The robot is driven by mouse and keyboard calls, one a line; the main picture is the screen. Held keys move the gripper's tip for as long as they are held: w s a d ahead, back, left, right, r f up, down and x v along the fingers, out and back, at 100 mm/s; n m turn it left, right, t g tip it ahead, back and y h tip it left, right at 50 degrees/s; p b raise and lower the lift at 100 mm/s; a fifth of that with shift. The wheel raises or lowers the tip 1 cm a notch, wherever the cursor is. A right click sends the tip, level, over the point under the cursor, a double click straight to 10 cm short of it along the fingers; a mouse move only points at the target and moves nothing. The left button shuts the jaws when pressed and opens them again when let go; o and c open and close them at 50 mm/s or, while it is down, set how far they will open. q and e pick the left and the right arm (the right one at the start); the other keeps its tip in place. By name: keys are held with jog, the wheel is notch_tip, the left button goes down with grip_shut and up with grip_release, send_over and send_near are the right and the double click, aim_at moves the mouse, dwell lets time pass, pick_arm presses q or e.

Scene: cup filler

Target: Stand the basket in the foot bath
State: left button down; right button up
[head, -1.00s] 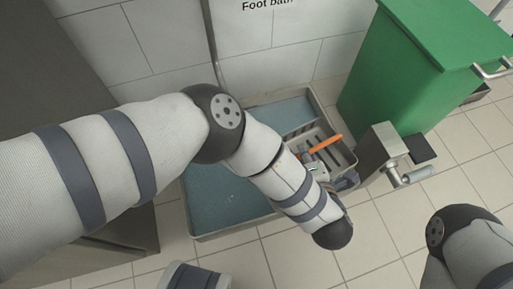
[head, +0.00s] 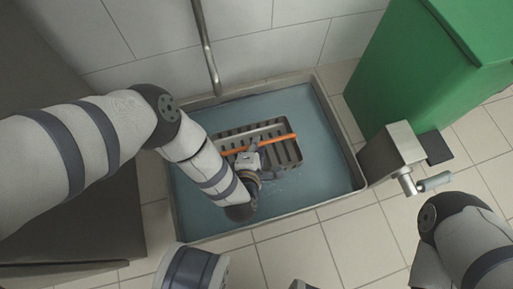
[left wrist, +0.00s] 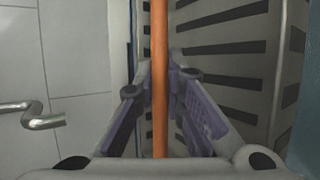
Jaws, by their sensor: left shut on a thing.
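The grey slotted basket (head: 288,155) with an orange handle bar (head: 278,142) is inside the walls of the foot bath (head: 352,158), near its middle. It looks upright, and I cannot tell whether its base rests on the bath floor. My left gripper (head: 248,159) is shut on the orange handle. In the left wrist view the handle (left wrist: 159,60) runs between the fingers, with the slotted basket wall (left wrist: 225,45) to the right. My forearm hides the basket's near left part. My right gripper is out of view; only part of the right arm shows.
Blue liquid (head: 325,185) fills the bath around the basket. A metal pipe (head: 207,45) comes down the tiled wall behind. A green bin (head: 430,60) and a metal box with a crank (head: 395,150) stand to the right. A dark cabinet (head: 60,200) is on the left.

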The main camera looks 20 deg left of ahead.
pick_arm(q)
notch_tip(320, 180, down, 3)
jog(key=shift+f+b, duration=0.15)
jog(key=shift+b, duration=0.55)
jog(key=c, duration=1.7)
grip_release()
